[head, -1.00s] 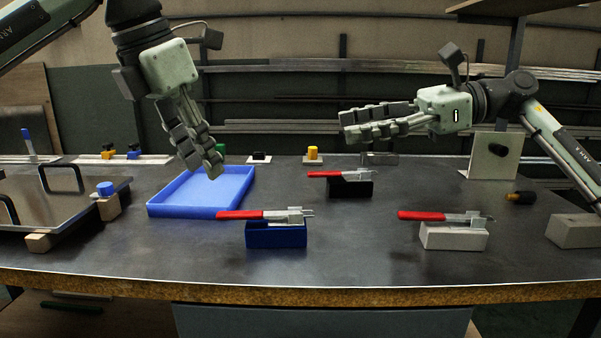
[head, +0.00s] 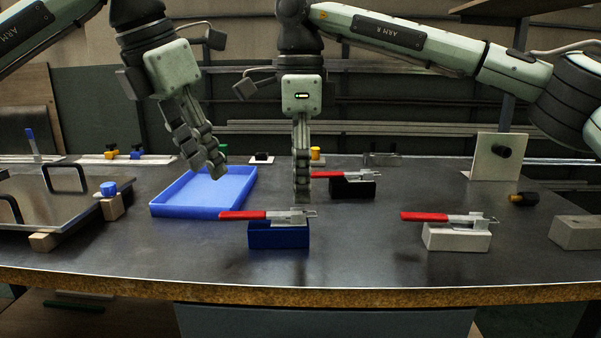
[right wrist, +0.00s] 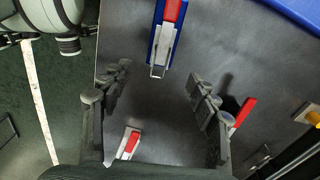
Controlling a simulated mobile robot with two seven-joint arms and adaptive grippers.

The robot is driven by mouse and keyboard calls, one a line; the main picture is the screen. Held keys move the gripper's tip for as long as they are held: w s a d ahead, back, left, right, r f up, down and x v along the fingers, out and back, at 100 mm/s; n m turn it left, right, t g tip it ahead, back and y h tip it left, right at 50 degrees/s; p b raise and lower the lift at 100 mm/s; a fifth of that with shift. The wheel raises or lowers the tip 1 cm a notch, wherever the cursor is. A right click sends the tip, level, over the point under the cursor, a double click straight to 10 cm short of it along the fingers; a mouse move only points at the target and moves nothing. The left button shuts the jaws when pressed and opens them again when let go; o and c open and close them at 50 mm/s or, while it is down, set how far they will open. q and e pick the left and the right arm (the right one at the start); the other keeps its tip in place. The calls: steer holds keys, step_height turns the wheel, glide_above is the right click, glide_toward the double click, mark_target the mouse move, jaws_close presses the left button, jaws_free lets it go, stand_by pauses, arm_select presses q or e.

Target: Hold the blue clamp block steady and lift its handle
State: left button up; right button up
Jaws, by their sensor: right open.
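The blue clamp block (head: 278,236) stands near the front middle of the table. Its toggle clamp lies on top, with the red handle (head: 242,215) lying nearly level and reaching out to the left. My right gripper (head: 302,190) points down just above and behind the block, apart from it. In the right wrist view its fingers (right wrist: 157,75) are spread and empty, with the blue block's red handle (right wrist: 172,10) at the top edge. My left gripper (head: 212,172) hangs over the blue tray, left of the block, holding nothing visible; its finger gap is unclear.
A blue tray (head: 165,211) lies left behind the block. A black clamp block (head: 352,189) stands close behind the right gripper, and a white clamp block (head: 455,238) stands to the right. A metal plate with handles (head: 50,208) lies far left. The table front is clear.

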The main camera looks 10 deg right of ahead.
mark_target(301, 213)
step_height(301, 213, down, 8)
steer(key=shift+r, duration=0.25)
steer(key=shift+c, duration=0.6)
